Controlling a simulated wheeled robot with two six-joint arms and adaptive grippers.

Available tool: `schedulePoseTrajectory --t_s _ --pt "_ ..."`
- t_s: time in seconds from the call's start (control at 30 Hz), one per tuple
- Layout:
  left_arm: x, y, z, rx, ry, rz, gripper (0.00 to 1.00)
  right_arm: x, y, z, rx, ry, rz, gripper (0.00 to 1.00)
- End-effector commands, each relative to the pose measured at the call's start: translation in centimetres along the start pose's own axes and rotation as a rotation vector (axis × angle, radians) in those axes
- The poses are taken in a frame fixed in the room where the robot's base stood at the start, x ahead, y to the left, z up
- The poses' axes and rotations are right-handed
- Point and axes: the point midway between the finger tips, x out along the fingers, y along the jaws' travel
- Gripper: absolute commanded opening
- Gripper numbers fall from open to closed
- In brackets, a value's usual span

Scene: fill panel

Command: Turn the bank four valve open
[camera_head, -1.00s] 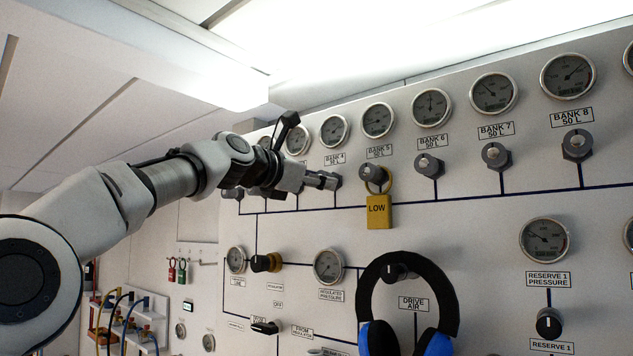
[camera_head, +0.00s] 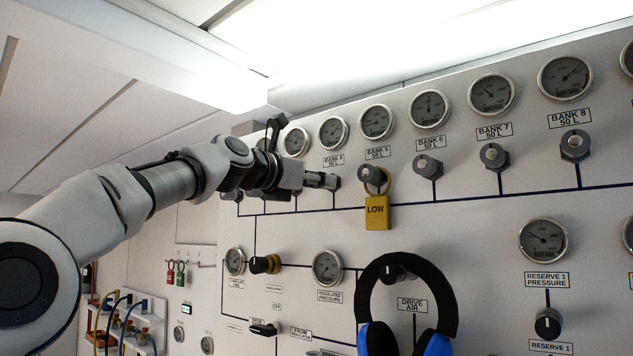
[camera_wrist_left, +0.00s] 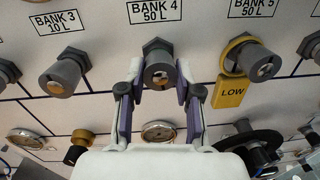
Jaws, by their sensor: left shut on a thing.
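The bank four valve (camera_wrist_left: 158,72) is a grey knob on a hex base under the BANK 4 50 L label (camera_wrist_left: 155,11) in the left wrist view. My left gripper (camera_wrist_left: 158,92) has its two fingers on either side of this knob and is shut on it. In the head view the left gripper (camera_head: 318,180) reaches the panel below the BANK 4 label (camera_head: 334,160), and the fingers mostly hide the valve. My right gripper is in neither view.
The bank five valve (camera_wrist_left: 254,60) is close on the right, with a yellow LOW tag (camera_head: 377,215) hanging from it. The bank three valve (camera_wrist_left: 62,76) is on the left. Black-and-blue headphones (camera_head: 452,280) hang lower on the panel.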

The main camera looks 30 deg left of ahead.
Motion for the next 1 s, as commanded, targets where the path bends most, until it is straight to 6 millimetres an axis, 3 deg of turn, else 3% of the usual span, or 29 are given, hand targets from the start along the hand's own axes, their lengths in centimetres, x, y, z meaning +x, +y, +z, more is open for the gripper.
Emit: schedulePoseTrajectory --t_s 0.03,0.07,0.1,0.67,0.83,1.0 --pt "-0.13 0.08 0.38 0.001 -0.008 0.004 0.00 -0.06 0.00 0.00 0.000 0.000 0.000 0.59" --pt "-0.13 0.09 0.38 0.001 -0.008 0.004 0.44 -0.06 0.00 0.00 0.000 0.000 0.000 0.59" --pt "-0.13 0.09 0.36 0.001 -0.008 0.004 0.58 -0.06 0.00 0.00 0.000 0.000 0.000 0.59" --pt "-0.01 0.04 0.08 0.037 0.001 0.000 0.59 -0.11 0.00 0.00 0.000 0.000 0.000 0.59" --pt "-0.01 0.13 0.16 0.249 0.013 -0.003 0.59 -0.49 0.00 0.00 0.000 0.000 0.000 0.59" --pt "-0.01 0.24 0.24 0.599 0.030 -0.007 0.59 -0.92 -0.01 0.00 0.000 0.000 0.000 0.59"
